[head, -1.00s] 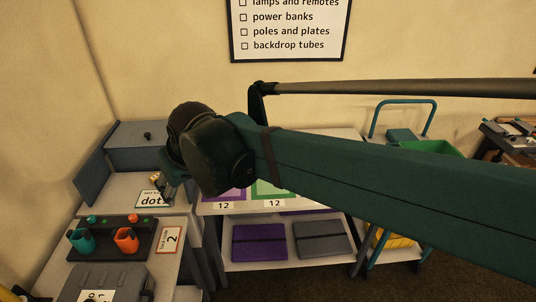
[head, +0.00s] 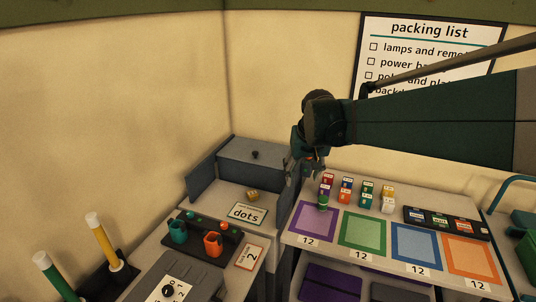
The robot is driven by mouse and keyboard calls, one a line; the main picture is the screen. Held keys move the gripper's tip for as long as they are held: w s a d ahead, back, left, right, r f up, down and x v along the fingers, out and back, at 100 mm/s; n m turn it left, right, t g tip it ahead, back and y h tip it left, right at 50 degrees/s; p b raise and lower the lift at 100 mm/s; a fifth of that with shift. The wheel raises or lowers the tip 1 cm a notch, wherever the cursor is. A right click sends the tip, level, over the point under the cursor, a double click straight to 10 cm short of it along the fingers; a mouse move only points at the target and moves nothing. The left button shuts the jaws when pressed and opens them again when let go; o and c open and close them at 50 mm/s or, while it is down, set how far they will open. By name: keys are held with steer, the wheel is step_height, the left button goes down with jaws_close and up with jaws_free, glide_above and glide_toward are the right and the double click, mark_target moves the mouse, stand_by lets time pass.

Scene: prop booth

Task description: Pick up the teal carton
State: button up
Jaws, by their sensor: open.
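The teal carton (head: 367,187) is a small upright box with a pale label.
Purple (head: 296,224), green (head: 345,236), blue (head: 397,251) and orange mats lie along the table front. A small green-topped piece (head: 322,203) stands by the purple mat. A dark tray (head: 446,222) is at right. A grey bench with orange and teal cups (head: 212,244) is at left.

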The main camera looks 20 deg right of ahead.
steer(key=w+d+f+m+g, duration=0.1)
steer(key=w+d+f, duration=0.15)
steer(key=d, duration=0.35)
steer(key=w+d+f, duration=0.1)
steer(key=w+d, duration=0.3)
steer(key=d, duration=0.2)
steer(key=m+g+y+p, duration=0.1)
steer(key=m+g, duration=0.2)
steer(key=m, duration=0.1)
glide_above(367, 196)
steer(key=f, duration=2.1)
steer(key=shift+w+a, duration=0.2)
steer(key=shift+w, duration=0.15)
steer(key=shift+s+d+f, duration=0.15)
steer(key=shift+d+f, duration=0.15)
steer(key=shift+f, duration=0.1)
steer(key=shift+f, duration=1.3)
steer(key=shift+s+f+b, duration=0.15)
steer(key=shift+f+b, duration=0.25)
steer(key=shift+f, duration=2.2)
